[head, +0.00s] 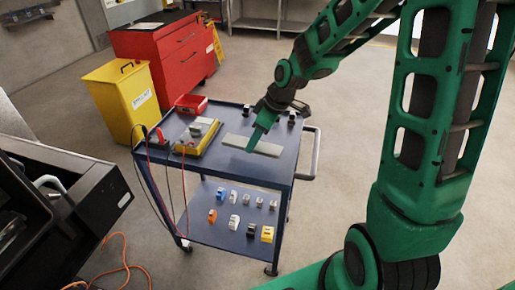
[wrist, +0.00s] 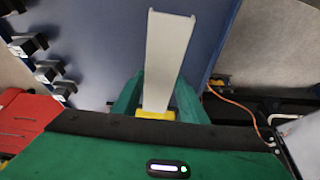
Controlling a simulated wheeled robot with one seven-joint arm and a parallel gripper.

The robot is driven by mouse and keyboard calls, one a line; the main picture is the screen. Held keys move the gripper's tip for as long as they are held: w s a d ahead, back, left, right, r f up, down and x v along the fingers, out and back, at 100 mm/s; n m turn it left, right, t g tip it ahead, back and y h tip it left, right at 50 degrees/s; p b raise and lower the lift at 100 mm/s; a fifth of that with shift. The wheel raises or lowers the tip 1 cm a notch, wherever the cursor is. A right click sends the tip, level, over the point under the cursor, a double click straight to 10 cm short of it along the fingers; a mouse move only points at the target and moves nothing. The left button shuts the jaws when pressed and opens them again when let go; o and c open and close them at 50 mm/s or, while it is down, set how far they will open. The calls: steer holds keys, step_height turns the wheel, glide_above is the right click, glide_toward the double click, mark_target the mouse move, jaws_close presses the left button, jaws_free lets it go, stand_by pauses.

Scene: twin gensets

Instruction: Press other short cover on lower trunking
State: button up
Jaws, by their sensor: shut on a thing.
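A pale grey, channel-shaped short cover (wrist: 168,50) lies lengthwise between the two green fingers of my gripper (wrist: 157,97) in the wrist view. My gripper is shut on it. In the head view my gripper (head: 252,148) points down at the top of the blue cart, and the pale strip (head: 268,149) shows at its fingertips. I cannot tell whether the cover still touches the cart top. The lower trunking is not clearly visible in either view.
The blue cart (head: 230,172) carries a yellow-edged meter (head: 197,137) with leads and a red case (head: 191,104). Several small parts lie on its lower shelf. A yellow bin (head: 122,98) and red cabinet (head: 165,48) stand behind. A black unit (head: 85,175) is at left.

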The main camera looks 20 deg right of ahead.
mark_target(261, 144)
steer(key=shift+w+d+f, duration=0.2)
steer(key=shift+d+f, duration=0.2)
steer(key=shift+d, duration=0.15)
steer(key=shift+f, duration=1.75)
steer(key=shift+f, duration=0.2)
steer(key=o, duration=1.1)
steer(key=shift+c, duration=0.2)
steer(key=v, duration=0.9)
steer(key=shift+s+r, duration=0.1)
steer(key=shift+r, duration=0.35)
steer(key=shift+s+d+r, duration=0.2)
steer(key=shift+r, duration=0.25)
